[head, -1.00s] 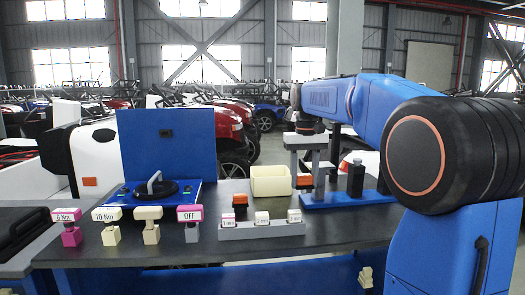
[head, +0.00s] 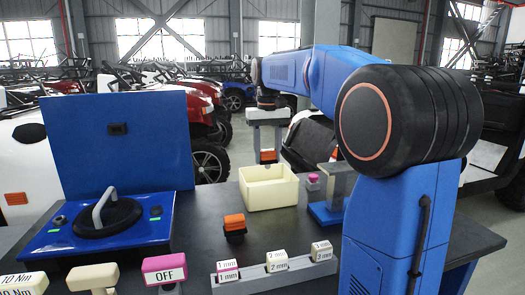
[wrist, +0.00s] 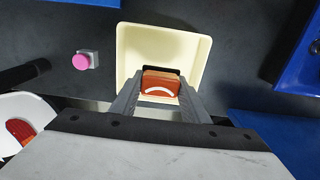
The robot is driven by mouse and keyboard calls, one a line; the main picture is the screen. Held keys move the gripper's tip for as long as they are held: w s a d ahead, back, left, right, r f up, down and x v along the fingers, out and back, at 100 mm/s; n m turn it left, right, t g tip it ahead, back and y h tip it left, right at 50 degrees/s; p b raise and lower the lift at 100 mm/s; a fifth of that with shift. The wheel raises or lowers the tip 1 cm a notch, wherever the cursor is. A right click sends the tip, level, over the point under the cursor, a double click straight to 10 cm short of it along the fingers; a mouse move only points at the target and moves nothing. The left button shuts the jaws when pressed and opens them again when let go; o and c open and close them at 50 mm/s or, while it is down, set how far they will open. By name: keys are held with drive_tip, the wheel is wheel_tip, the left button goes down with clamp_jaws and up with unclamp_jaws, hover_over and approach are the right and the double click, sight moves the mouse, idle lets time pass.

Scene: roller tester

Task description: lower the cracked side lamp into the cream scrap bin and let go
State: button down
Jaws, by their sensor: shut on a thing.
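The cracked side lamp (head: 268,156) is a small orange block held between the fingers of my gripper (head: 268,146). In the wrist view the lamp (wrist: 160,84) has a white curved mark on its face, and the fingers of my gripper (wrist: 160,92) press it from both sides. The cream scrap bin (head: 268,197) is an open box on the dark table. In the head view the lamp shows just above the bin's far rim. In the wrist view it overlaps the near part of the bin (wrist: 203,58). The bin looks empty.
Another orange lamp (head: 234,222) on a black base stands in front of the bin. A pink button (head: 313,181) and a blue-based fixture (head: 328,214) stand to its right. A blue tester box (head: 104,226) is at left, and a labelled block rail (head: 275,272) in front.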

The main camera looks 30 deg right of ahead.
drive_tip(key=shift+f, duration=3.35)
drive_tip(key=shift+f, duration=0.45)
drive_tip(key=c, duration=0.9)
unclamp_jaws()
drive_tip(key=shift+c, duration=0.2)
wheel_tip(320, 180, up, 23)
drive_tip(key=shift+r, duration=0.2)
